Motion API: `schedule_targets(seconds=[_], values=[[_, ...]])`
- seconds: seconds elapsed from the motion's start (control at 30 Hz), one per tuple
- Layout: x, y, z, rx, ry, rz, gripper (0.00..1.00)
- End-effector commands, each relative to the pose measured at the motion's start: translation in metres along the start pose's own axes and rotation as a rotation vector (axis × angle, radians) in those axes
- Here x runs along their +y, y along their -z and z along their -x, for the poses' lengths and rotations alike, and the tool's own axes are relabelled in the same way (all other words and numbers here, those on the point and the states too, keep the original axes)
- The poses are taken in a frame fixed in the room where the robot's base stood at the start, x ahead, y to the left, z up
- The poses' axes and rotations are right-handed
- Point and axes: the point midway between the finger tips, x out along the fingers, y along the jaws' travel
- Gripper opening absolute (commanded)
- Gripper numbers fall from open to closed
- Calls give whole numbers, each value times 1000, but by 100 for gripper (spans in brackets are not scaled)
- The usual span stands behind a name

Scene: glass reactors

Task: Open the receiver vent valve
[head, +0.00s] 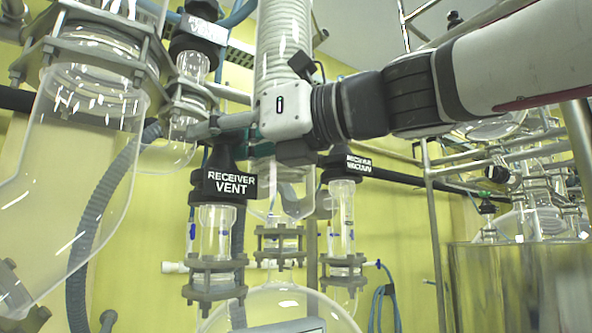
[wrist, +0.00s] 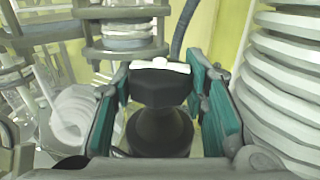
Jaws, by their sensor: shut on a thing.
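The receiver vent valve (head: 230,184) is a black fitting with a white "RECEIVER VENT" label, above a clear glass tube. My gripper (head: 212,127) reaches in from the right at the top of this valve. In the wrist view, a black faceted knob (wrist: 160,88) with a white strip on top sits between the teal pads of my gripper (wrist: 161,92). My gripper is shut on this knob. In the head view, the gripper hides much of the valve's top.
The receiver vacuum valve (head: 345,165) stands to the right, just below my arm. A large glass vessel (head: 85,170) is at the left, and a ribbed glass column (head: 284,45) rises behind my gripper. A round glass flask (head: 275,308) is below. Free room is narrow.

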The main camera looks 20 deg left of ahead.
Motion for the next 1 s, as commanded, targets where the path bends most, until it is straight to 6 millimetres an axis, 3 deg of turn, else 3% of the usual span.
schedule_targets(seconds=[0.03, 0.1, 0.73, 1.0], values=[[0, -1, 0, -1, 1, 0, 47], [0, -1, 0, -1, 1, 0, 61], [-2, 0, 1, -1, 20, -1, 61], [-2, -2, 2, 0, 153, -1, 61]])
